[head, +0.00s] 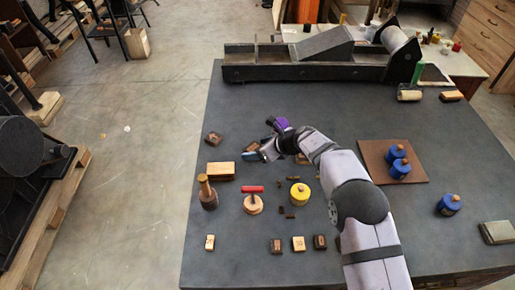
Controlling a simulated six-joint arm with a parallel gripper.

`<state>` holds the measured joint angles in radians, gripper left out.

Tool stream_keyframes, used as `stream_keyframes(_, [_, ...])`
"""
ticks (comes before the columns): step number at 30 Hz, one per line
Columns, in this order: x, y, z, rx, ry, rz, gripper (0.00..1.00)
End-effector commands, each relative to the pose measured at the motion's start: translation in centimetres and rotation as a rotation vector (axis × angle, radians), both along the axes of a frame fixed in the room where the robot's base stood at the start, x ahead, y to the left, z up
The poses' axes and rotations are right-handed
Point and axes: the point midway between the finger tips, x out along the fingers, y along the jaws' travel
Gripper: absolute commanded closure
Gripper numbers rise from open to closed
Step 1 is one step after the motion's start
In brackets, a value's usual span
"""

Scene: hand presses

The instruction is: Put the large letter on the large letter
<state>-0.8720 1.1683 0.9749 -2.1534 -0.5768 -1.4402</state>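The task's large letters cannot be told for certain, as no letter faces can be read at this size. Wooden blocks that may be letter blocks lie on the dark table. A brownish block (214,138) lies at the left, and a larger tan block (221,169) lies below it. Another small wooden block (252,147) is close beside my gripper (256,154), partly hidden by it. My gripper is low over the table's left-centre part. Its fingers are too small and blurred to show whether they are open or hold something. My wrist and forearm hide the table behind them.
Several small blocks (298,243) line the front. Blue pots (400,170) stand on a brown board (417,175). A long press (305,72) spans the back.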

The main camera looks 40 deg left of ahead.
Motion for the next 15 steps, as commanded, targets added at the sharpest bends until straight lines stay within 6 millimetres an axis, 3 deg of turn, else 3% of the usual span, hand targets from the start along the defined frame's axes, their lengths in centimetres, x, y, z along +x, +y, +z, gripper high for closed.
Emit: stream_keyframes(15, [0.08,-0.51,0.93,0.001,-0.001,0.000,0.35])
